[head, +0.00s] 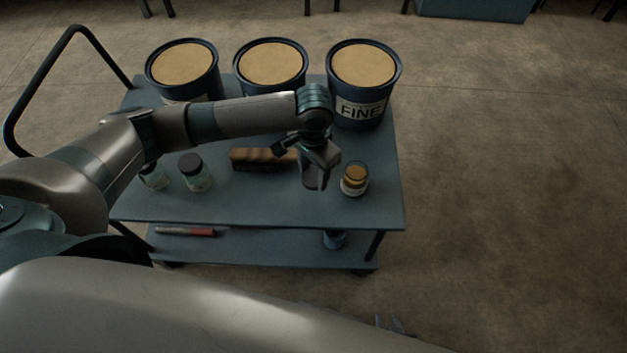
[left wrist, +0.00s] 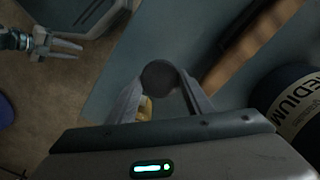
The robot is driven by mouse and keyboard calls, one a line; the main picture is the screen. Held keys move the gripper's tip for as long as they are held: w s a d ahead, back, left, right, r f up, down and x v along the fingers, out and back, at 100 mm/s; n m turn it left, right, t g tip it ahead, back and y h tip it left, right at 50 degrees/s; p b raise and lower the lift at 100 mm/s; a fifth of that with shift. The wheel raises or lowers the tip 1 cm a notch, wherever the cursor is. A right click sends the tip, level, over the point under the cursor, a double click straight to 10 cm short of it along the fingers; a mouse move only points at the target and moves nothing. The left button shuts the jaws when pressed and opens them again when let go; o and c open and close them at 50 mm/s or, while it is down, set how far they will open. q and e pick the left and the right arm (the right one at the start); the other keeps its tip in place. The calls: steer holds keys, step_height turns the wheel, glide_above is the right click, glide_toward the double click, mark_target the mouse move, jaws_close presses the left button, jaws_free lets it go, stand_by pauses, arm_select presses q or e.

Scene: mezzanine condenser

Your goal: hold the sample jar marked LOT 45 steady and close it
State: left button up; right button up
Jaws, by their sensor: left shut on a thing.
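A small glass jar (head: 354,182) with amber contents stands upright near the right front edge of the cart's top. It shows no dark lid, and I cannot read its label. My left gripper (head: 317,184) is just left of this jar, pointing down. In the left wrist view, it is shut on a round dark lid (left wrist: 158,74) between its fingertips. A bit of the amber jar (left wrist: 145,108) shows beside the left finger there. My right gripper (left wrist: 62,46) is open and empty, off to the side; its fingers show faintly in the head view (head: 390,325).
Two dark-lidded jars (head: 195,172) (head: 154,178) stand on the cart top (head: 250,205) at left. A brown wooden block (head: 258,158) lies behind my left gripper. Three buckets (head: 365,85) line the back. The lower shelf holds a red-ended tool (head: 190,231) and a blue item (head: 334,239).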

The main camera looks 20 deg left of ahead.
mark_target(313, 176)
arm_select(q)
steer(key=shift+r, duration=1.45)
steer(key=shift+r, duration=0.3)
steer(key=s+a+r+n, duration=0.2)
steer(key=a+r+n, duration=0.1)
steer(key=r, duration=0.5)
steer(key=s+a+r+n, duration=0.2)
steer(key=r, duration=0.7)
steer(key=shift+s+a+r+n, duration=0.3)
steer(key=shift+s+a+n, duration=0.05)
steer(key=shift+a+n, duration=0.05)
steer(key=shift+d, duration=0.1)
